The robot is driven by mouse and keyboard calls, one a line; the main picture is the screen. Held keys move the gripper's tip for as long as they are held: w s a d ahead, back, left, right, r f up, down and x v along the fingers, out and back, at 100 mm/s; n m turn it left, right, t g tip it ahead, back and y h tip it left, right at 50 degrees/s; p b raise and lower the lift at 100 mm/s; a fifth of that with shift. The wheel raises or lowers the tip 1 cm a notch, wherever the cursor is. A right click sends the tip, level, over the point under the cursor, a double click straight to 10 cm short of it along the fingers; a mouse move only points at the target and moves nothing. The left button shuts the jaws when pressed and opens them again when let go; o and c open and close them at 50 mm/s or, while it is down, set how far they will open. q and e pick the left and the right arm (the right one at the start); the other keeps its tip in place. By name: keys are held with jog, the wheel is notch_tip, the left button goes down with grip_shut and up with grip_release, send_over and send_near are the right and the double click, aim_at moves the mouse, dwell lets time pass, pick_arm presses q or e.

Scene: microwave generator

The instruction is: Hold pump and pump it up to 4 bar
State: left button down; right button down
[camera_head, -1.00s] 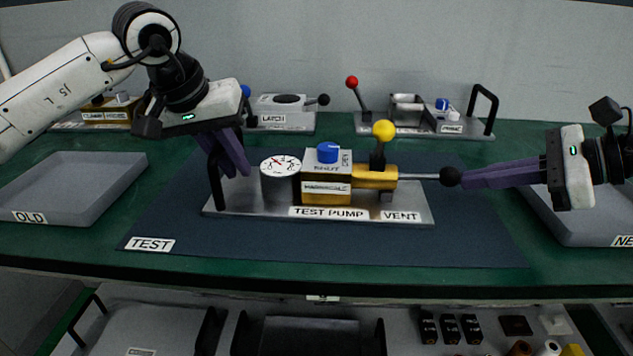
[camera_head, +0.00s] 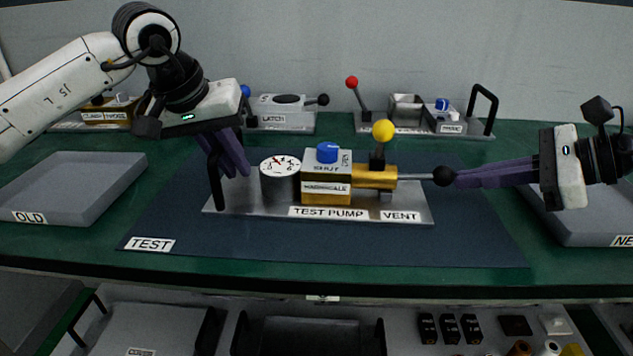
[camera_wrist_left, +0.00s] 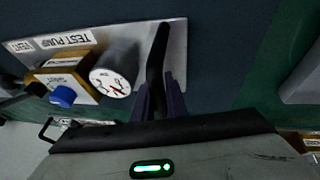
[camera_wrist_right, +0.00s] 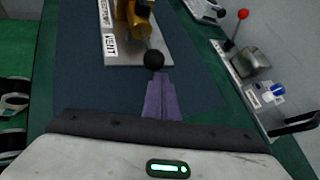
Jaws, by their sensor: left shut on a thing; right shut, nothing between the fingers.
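The test pump stands on a metal plate (camera_head: 260,208) on the dark mat, with a brass body (camera_head: 326,190), a blue knob (camera_head: 328,153), a yellow-balled lever (camera_head: 383,131) and a white round gauge (camera_head: 280,166). The gauge's reading is too small to tell. My left gripper (camera_head: 228,165) is shut on the black handle (camera_head: 215,180) at the plate's left end; this also shows in the left wrist view (camera_wrist_left: 160,70). My right gripper (camera_head: 462,178) is shut and empty, its fingertips at the black ball (camera_head: 444,176) of the pump rod, which also shows in the right wrist view (camera_wrist_right: 153,60).
A grey OLD tray (camera_head: 70,188) lies at left and another grey tray (camera_head: 590,220) at right. Behind stand a LATCH fixture (camera_head: 285,115) and a fixture with a red-balled lever (camera_head: 352,82). The mat's front (camera_head: 330,245) is clear.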

aim_at(453, 175)
jog(key=shift+a, duration=0.15)
jog(key=shift+a, duration=1.55)
jog(key=shift+r, duration=0.1)
jog(key=shift+a, duration=0.75)
